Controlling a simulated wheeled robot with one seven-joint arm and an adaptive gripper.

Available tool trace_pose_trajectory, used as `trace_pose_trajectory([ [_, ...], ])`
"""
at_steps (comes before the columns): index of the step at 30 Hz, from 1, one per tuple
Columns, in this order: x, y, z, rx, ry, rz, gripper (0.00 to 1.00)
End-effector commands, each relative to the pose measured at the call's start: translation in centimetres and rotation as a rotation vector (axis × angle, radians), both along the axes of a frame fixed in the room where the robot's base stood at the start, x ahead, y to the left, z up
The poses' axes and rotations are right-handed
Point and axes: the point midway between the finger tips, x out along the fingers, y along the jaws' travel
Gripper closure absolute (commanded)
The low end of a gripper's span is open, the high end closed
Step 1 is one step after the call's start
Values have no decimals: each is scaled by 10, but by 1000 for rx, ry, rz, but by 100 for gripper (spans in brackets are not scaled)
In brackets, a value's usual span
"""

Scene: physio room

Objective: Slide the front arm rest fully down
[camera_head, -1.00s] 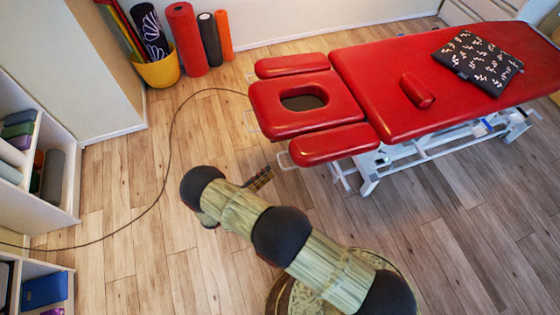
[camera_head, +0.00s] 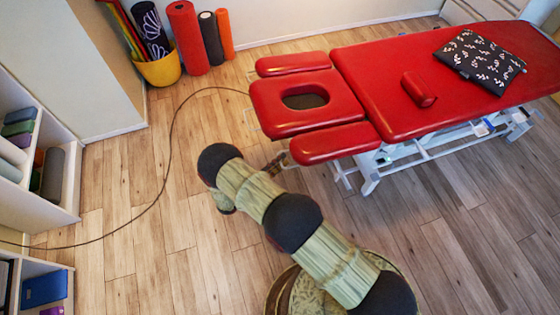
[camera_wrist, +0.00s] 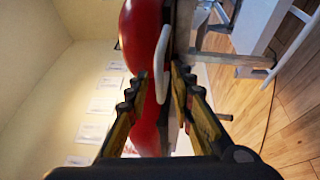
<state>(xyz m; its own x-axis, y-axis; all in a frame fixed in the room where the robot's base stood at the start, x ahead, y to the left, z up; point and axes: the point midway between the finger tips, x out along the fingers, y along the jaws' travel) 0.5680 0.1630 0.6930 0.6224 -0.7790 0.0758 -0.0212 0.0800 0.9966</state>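The front arm rest (camera_head: 335,143) is the red pad on the near side of the red treatment table's head end. It appears level, a little below the face pad. In the wrist view it is the red pad (camera_wrist: 143,45), seen close up. A white loop handle (camera_wrist: 162,68) is beside it. My gripper (camera_head: 277,163) is at the left end of this arm rest. In the wrist view my gripper (camera_wrist: 160,85) is open, with one finger on each side of the handle. I cannot tell whether either finger touches it.
The face pad (camera_head: 280,112) with its hole and the far arm rest (camera_head: 292,63) lie behind. A white metal frame (camera_wrist: 228,55) is close to the right finger. A cable (camera_head: 168,150) runs over the floor. The wooden floor around my arm is otherwise clear.

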Motion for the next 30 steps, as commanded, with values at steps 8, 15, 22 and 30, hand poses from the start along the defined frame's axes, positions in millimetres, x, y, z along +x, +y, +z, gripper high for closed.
trace_pose_trajectory([
  [8, 0, 0, 0, 0, 0, 0, 94],
  [15, 0, 0, 0, -1, 1, 0, 100],
  [22, 0, 0, -1, -1, 1, 0, 100],
  [30, 0, 0, -1, 0, 1, 0, 100],
])
